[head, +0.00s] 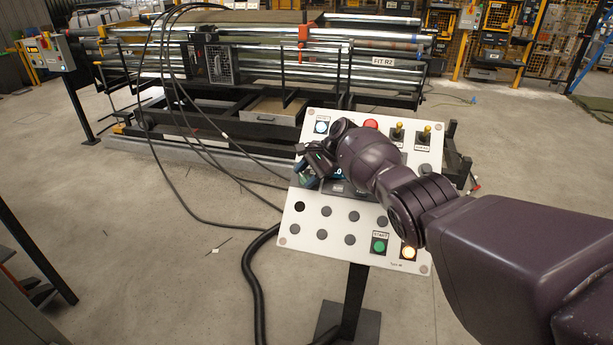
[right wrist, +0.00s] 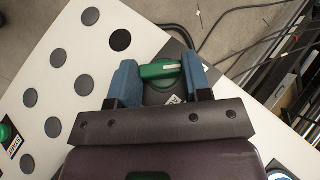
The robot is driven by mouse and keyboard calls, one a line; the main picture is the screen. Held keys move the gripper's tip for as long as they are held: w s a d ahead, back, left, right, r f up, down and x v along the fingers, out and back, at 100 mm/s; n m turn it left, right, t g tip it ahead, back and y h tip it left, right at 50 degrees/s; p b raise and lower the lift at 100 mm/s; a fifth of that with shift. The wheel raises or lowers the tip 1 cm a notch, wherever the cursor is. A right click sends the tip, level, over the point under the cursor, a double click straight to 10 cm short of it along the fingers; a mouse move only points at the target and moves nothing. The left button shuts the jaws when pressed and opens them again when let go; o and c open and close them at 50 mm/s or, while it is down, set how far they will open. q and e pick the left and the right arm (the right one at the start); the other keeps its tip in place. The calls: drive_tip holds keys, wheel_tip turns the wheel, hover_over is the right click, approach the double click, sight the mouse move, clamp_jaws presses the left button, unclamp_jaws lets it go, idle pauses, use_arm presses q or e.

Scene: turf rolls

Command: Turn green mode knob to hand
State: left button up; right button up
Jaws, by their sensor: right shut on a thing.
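The green mode knob (right wrist: 160,71) shows in the right wrist view near the edge of the white control panel (right wrist: 60,50). It has a raised green bar handle with a pale line at one end. The blue fingers of my right gripper (right wrist: 160,78) stand on either side of the bar and are shut on it. In the head view my right gripper (head: 307,174) is at the left edge of the panel (head: 310,225), and my own wrist covers much of the panel's middle. The label beside the knob is mostly hidden. My left gripper is not in view.
A roller machine (head: 260,70) stands behind. The floor at left is mostly open.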

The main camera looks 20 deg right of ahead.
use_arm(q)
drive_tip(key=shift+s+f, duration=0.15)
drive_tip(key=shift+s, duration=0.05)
use_arm(e)
drive_tip(key=shift+f, duration=0.1)
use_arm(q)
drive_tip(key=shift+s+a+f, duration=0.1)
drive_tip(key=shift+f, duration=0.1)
use_arm(e)
drive_tip(key=o, duration=0.9)
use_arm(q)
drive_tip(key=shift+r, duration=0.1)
use_arm(e)
drive_tip(key=shift+d+r, duration=0.2)
drive_tip(key=shift+r, duration=0.25)
drive_tip(key=p+v, duration=0.2)
drive_tip(key=v, duration=0.2)
drive_tip(key=shift+s+r, duration=0.1)
drive_tip(key=shift+r, duration=0.15)
use_arm(q)
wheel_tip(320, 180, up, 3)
drive_tip(key=shift+p, duration=0.7)
use_arm(e)
drive_tip(key=v, duration=0.5)
drive_tip(key=shift+s+d, duration=0.1)
drive_tip(key=shift+d, duration=0.2)
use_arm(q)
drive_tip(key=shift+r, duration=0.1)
